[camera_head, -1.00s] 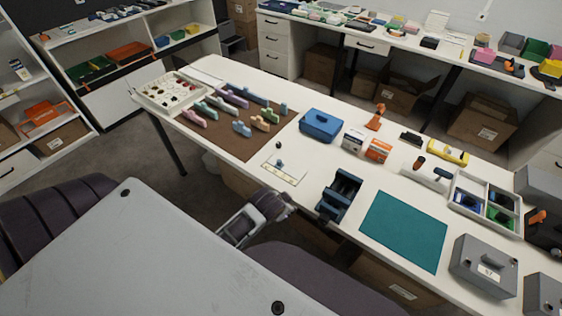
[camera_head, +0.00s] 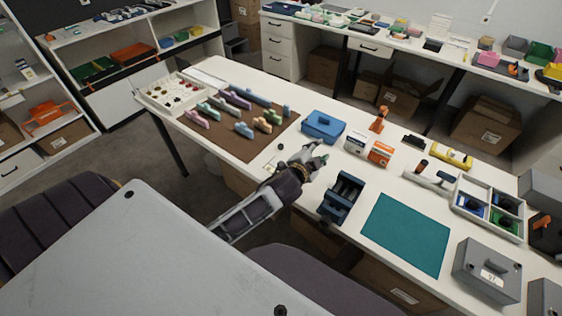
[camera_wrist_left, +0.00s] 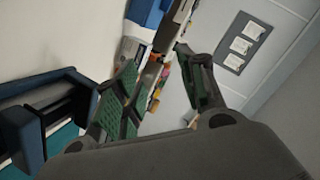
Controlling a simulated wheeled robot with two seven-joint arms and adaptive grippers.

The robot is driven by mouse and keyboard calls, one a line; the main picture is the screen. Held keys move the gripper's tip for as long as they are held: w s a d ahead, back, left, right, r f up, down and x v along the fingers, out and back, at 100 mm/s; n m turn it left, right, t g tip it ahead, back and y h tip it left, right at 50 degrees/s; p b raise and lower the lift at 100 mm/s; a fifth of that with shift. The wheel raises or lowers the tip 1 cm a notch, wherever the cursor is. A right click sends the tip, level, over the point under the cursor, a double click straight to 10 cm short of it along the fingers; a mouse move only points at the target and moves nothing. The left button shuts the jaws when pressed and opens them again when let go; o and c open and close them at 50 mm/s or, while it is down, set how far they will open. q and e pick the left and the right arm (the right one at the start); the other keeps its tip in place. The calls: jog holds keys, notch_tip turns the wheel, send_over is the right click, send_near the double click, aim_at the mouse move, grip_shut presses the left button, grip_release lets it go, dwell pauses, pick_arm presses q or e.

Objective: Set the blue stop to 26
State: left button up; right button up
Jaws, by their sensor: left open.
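Several coloured pieces stand on a brown mat (camera_head: 222,142). They include a blue piece at its front (camera_head: 244,130) and a long blue one at its back (camera_head: 256,97). I cannot tell which is the blue stop, and no number 26 is readable. My left gripper (camera_head: 318,152) is open and empty over the table, between the blue box (camera_head: 323,125) and the dark blue rack (camera_head: 343,197). Its two spread fingers also show in the left wrist view (camera_wrist_left: 160,78). The arm partly hides the small marked plate (camera_head: 271,160). My right gripper is not in view.
White and orange cartons (camera_head: 380,153) stand right of the gripper. A teal mat (camera_head: 406,233) lies clear at the front right. A divided tray (camera_head: 488,207) and a grey box (camera_head: 487,268) stand farther right. A parts tray (camera_head: 178,93) is at the far left.

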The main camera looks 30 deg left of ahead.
pick_arm(q)
jog(key=w+d+r+m+t+h, duration=0.4)
jog(key=d+r+m+h, duration=0.55)
jog(key=r+m, duration=0.4)
jog(key=s+d+m+g+h, duration=0.5)
jog(key=d+m+g+h, duration=0.5)
jog(key=m, duration=0.8)
jog(key=a+f+m+g+y, duration=0.7)
jog(key=a+f+m+y, duration=0.2)
jog(key=a+f+y, duration=0.25)
jog(key=a+m+g+y, duration=0.1)
jog(key=a+y, duration=0.6)
jog(key=a, duration=1.4)
jog(key=shift+a+g+y+b, duration=0.2)
jog(key=shift+g+y+b, duration=0.1)
jog(key=shift+y, duration=0.1)
